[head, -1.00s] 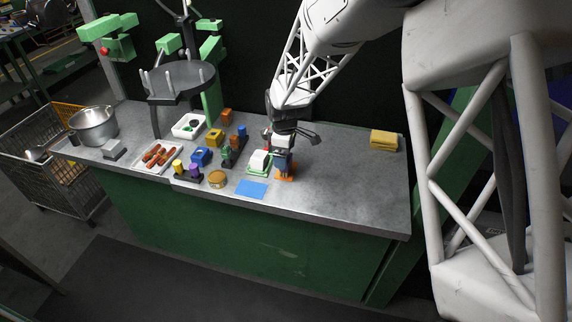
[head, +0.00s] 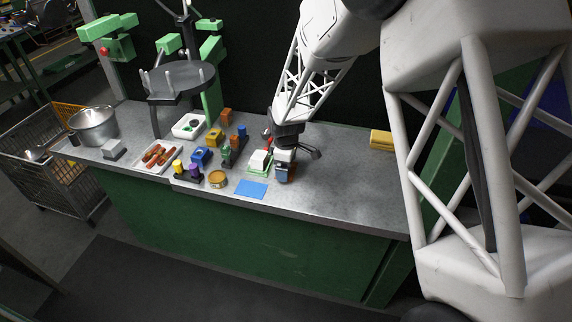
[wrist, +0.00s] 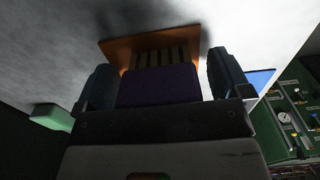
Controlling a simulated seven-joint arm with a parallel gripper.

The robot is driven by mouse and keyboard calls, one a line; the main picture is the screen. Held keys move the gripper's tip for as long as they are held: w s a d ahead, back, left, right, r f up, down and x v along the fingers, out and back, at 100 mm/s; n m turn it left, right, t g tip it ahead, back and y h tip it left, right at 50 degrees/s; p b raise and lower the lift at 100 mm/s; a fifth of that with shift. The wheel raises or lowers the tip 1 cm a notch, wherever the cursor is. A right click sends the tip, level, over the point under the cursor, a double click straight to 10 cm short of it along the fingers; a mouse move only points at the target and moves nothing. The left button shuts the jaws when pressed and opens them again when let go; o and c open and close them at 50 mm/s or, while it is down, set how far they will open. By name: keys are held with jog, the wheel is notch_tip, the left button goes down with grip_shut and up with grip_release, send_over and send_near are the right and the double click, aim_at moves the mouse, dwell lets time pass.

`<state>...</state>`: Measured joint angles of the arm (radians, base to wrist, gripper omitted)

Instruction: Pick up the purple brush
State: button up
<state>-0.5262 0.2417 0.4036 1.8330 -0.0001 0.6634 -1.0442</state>
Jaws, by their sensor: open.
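The purple brush (wrist: 160,87) shows in the wrist view as a dark purple block with tan bristle strips and an orange plate (wrist: 117,48) beyond it. My gripper (wrist: 160,66) is open, with one dark finger on each side of the purple block. Small gaps seem to lie beside it, but contact is hard to judge in the dim light. In the head view my gripper (head: 285,172) is low over the counter, right of a green-and-white block (head: 260,161). There the gripper hides most or all of the brush.
A blue sheet (head: 251,189) lies front left of my gripper. A round tan tin (head: 217,179) and several coloured blocks stand further left on the grey counter (head: 345,190). A yellow sponge-like block (head: 381,139) lies at the back right. The counter's right part is clear.

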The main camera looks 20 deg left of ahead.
jog(key=c, duration=1)
jog(key=shift+r, duration=0.7)
jog(key=shift+s+d+r, duration=0.1)
jog(key=shift+s+r, duration=0.1)
jog(key=shift+r, duration=0.4)
jog(key=shift+s+d+r, duration=0.1)
jog(key=shift+s+r, duration=0.05)
jog(key=shift+r, duration=0.4)
jog(key=s+d, duration=0.2)
jog(key=s, duration=0.2)
jog(key=s+d+r, duration=0.1)
jog(key=s+d, duration=0.2)
jog(key=s, duration=0.1)
jog(key=s+d, duration=0.2)
jog(key=s, duration=0.3)
jog(key=shift+s+d+r, duration=0.1)
jog(key=shift+d+r, duration=0.05)
jog(key=shift+d, duration=0.1)
